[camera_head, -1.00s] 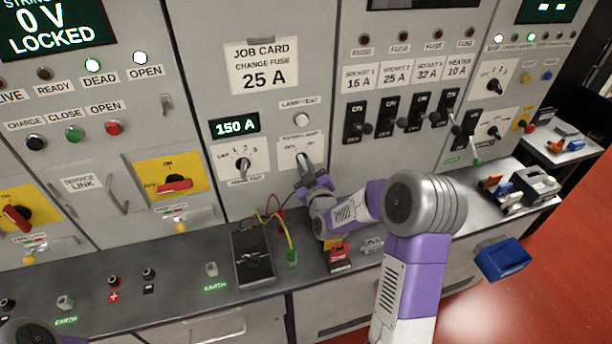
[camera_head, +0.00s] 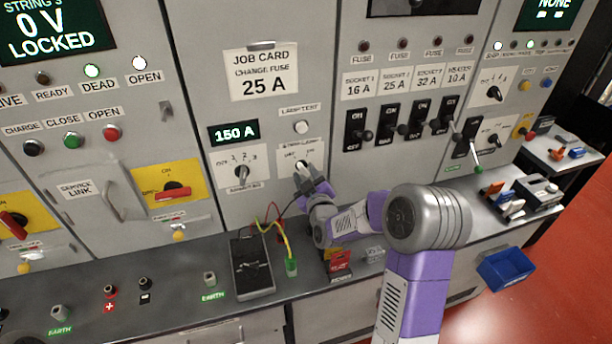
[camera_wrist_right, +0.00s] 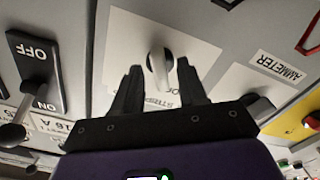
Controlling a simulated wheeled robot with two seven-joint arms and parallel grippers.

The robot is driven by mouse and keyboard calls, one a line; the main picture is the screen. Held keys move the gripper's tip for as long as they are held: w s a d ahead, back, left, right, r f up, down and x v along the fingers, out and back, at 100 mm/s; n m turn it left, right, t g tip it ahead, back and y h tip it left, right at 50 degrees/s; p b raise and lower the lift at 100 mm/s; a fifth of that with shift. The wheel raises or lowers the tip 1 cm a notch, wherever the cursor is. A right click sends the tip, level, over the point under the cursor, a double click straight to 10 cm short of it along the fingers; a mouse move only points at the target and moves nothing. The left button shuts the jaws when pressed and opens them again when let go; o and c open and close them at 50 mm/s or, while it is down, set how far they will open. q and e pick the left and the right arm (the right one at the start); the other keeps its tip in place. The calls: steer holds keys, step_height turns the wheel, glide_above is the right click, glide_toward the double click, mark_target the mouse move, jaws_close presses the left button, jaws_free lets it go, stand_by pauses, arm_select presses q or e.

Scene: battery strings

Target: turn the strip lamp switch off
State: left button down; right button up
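The strip lamp switch (camera_head: 301,165) is a rotary knob on a white plate, below the lamp test button in the head view. In the right wrist view its pale, dark-sided knob (camera_wrist_right: 160,66) stands between the two fingertips. My right gripper (camera_head: 306,178) is right in front of the switch. In the right wrist view its dark fingers (camera_wrist_right: 158,76) are apart on either side of the knob, with gaps visible, so it is open. The fingers and palm partly hide the plate's lettering, so I cannot read the knob's setting. My left gripper is out of view.
The ammeter selector (camera_head: 241,174) is left of the switch. Breaker levers (camera_head: 362,132) stick out to the right. On the bench below are a black meter (camera_head: 251,264) with coloured leads and a red block (camera_head: 339,263). A blue bin (camera_head: 506,268) is at the right.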

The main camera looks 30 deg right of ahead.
steer(key=v, duration=0.7)
steer(key=shift+s+b, duration=0.3)
steer(key=shift+b, duration=0.1)
stand_by(0.3)
